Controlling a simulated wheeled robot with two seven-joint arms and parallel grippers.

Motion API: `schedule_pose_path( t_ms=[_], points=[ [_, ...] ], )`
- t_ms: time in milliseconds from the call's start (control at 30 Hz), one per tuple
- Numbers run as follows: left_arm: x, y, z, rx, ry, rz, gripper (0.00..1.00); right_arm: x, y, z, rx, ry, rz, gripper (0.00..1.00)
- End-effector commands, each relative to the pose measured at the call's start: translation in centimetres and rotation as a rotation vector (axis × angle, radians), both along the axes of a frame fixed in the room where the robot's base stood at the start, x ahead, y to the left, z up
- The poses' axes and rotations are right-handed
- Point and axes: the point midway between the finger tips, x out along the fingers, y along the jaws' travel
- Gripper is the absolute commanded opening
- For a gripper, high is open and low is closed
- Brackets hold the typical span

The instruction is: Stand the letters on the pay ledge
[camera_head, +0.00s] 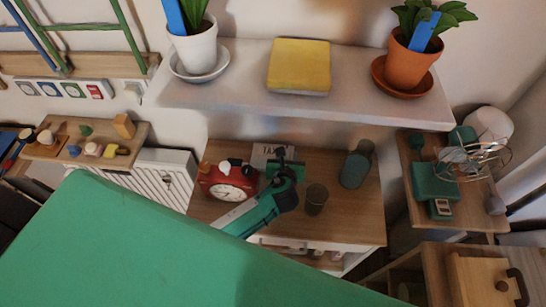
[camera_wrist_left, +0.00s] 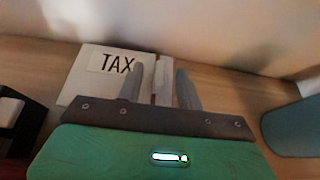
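A white letter marked TAX (camera_head: 272,153) stands near the back of the wooden cabinet top (camera_head: 225,152); it also shows in the left wrist view (camera_wrist_left: 85,85). A second pale, narrow piece (camera_wrist_left: 162,82), perhaps another letter, shows beside it, beyond and between my fingers. My left gripper (camera_head: 286,157) is over the cabinet top in front of the TAX letter. In the left wrist view its fingers (camera_wrist_left: 159,88) are apart, and one finger overlaps the letter's right part. I see no clear grip on anything. Which surface is the pay ledge I cannot tell. My right gripper is out of view.
A red alarm clock (camera_head: 228,182) stands left of my left gripper. A brown cup (camera_head: 316,198) and a grey-blue vase (camera_head: 355,168) stand to its right. Above, a white shelf (camera_head: 230,95) overhangs the back, with two potted plants and a yellow book (camera_head: 299,65).

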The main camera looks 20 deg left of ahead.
Motion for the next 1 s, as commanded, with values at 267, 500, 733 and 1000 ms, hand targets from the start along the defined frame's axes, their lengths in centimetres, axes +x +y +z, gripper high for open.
schedule_pose_path(
  t_ms=[267, 500, 733, 1000],
  points=[
    [0.0, 0.0, 0.0, 0.000, 0.000, 0.000, 0.00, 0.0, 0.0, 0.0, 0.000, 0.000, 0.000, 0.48],
    [0.0, 0.0, 0.0, 0.001, -0.001, 0.000, 0.00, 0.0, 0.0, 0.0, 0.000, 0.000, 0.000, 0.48],
    [0.1, 0.0, 2.0, 0.000, -0.005, 0.000, 0.00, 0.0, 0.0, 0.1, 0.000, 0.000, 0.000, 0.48],
    [0.1, 0.0, 7.5, 0.000, -0.006, 0.000, 0.00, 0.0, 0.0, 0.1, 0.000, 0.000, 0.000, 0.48]
  ],
)
